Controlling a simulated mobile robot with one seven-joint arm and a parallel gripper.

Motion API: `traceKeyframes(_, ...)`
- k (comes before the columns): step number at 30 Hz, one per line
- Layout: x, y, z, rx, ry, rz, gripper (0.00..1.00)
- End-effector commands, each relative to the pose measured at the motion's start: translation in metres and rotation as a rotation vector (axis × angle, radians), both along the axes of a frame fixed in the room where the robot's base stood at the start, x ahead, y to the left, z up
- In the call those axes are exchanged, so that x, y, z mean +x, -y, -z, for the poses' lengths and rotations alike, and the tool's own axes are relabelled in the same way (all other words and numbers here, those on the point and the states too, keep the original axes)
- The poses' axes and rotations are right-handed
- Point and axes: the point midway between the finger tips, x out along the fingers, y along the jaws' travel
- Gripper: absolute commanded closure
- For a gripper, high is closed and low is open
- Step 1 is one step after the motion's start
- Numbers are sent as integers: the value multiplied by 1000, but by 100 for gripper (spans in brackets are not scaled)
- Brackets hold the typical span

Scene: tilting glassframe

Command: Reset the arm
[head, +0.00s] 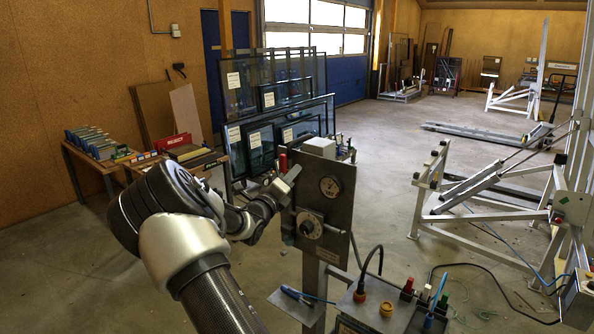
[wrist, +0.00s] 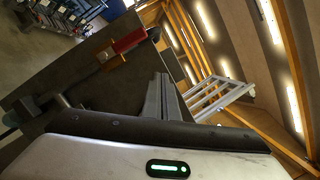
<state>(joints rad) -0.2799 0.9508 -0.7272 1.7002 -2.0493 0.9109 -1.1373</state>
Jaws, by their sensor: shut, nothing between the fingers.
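A grey upright control panel (head: 326,199) stands in front of me, with a round gauge (head: 330,187) and a dial with a dark knob (head: 309,227). A red handle (head: 283,162) is at its upper left edge; it also shows in the wrist view (wrist: 128,41), on a small brass-coloured mount. My gripper (head: 290,176) is beside the panel's upper left, just below the red handle in the picture. Its fingers (wrist: 162,94) are shut and empty in the wrist view, apart from the red handle. The tilting frame (head: 478,190) stands at the right with its sloping bar low.
A box with buttons and a cable (head: 368,311) sits low in front of the panel. Glass panes in racks (head: 280,120) stand behind it. A bench with a red box (head: 172,142) is at the left. Open floor (head: 385,150) lies between panel and frame.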

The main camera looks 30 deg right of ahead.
Motion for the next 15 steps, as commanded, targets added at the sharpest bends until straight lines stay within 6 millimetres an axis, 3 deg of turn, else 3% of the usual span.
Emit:
traceKeyframes(1, -5, -14, 3, 1, -1, -6, 100)
traceKeyframes(6, -25, -41, 2, 2, 0, -3, 100)
traceKeyframes(15, -39, -61, 1, 1, 0, -1, 100)
